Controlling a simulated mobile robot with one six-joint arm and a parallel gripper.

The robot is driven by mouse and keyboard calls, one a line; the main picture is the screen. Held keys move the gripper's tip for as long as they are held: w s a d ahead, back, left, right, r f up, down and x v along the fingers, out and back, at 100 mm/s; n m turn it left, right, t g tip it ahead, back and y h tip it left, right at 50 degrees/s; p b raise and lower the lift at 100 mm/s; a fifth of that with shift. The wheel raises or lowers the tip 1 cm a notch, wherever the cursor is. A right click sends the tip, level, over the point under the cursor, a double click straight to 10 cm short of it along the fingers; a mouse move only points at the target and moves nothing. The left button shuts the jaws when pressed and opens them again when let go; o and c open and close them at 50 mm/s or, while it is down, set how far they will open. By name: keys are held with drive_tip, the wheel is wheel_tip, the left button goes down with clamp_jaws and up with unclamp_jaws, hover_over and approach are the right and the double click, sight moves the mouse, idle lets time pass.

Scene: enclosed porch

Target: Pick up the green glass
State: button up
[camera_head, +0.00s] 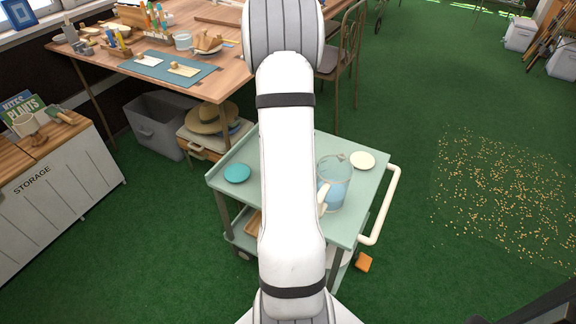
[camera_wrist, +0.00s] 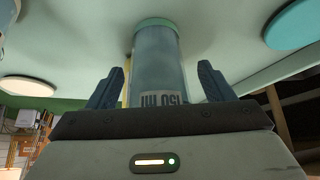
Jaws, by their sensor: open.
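In the wrist view a bluish-green translucent cylinder (camera_wrist: 158,65), seemingly the green glass, stands against the pale green cart top, with a green band at its end there. The view appears upside down, and the "150 ml" marking is inverted. My gripper (camera_wrist: 161,72) is open. Its two blue fingers show on either side of the cylinder with gaps on both sides; I cannot tell how far the cylinder reaches between them. In the head view my arm hides the gripper and no separate green glass shows.
The cart top (camera_head: 347,223) also holds a clear pitcher (camera_head: 333,170) with bluish content, a teal disc (camera_head: 237,173) and a white disc (camera_head: 362,160). A white handle (camera_head: 392,205) is on the cart's right.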

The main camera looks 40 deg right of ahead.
drive_tip(key=c, duration=1.2)
drive_tip(key=shift+r, duration=0.1)
